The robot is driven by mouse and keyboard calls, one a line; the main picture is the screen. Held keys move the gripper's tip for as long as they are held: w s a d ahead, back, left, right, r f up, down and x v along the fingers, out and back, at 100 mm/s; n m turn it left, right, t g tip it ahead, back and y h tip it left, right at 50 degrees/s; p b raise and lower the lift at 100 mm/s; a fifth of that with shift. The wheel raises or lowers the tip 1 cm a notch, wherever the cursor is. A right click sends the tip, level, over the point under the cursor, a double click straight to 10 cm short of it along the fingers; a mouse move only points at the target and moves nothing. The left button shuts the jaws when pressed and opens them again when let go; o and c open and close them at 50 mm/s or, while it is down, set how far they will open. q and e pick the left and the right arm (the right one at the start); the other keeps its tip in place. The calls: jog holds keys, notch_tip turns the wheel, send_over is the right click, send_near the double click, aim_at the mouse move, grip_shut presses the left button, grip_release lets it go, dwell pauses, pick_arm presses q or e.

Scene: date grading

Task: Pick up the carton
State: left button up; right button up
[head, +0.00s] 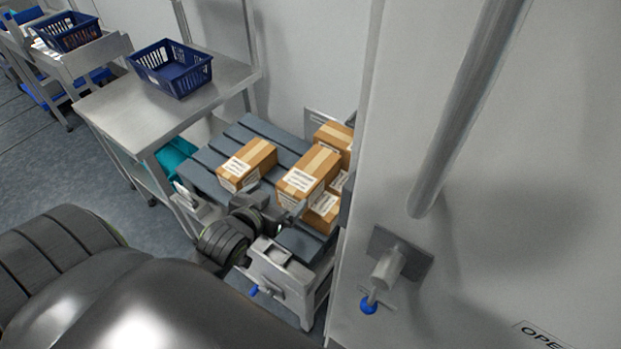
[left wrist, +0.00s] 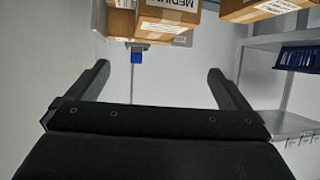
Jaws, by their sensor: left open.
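Several brown taped cartons with white labels sit on a dark slatted stand (head: 224,139). One carton (head: 250,158) lies alone on the left. Another carton (head: 312,168) is at the right, with a carton (head: 334,137) behind it and a lower carton (head: 322,215) in front. My left gripper (head: 278,213) is just in front of the cartons, partly hidden by its own wrist. In the left wrist view its two fingers (left wrist: 159,72) are wide apart with nothing between them. A labelled carton (left wrist: 170,14) shows beyond them at the top, apart from the fingers. My right gripper is not in view.
A steel table (head: 118,108) with a blue basket (head: 172,70) stands at the left of the stand. A pale panel with a long handle (head: 470,100) rises close on the right. Grey floor (head: 60,165) is open at the left.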

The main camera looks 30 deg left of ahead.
pick_arm(q)
send_near(308, 171)
jog(key=x, duration=0.3)
jog(key=shift+a, duration=0.15)
jog(key=shift+p+x, duration=0.45)
jog(key=shift+x, duration=2.25)
jog(key=shift+d, duration=0.2)
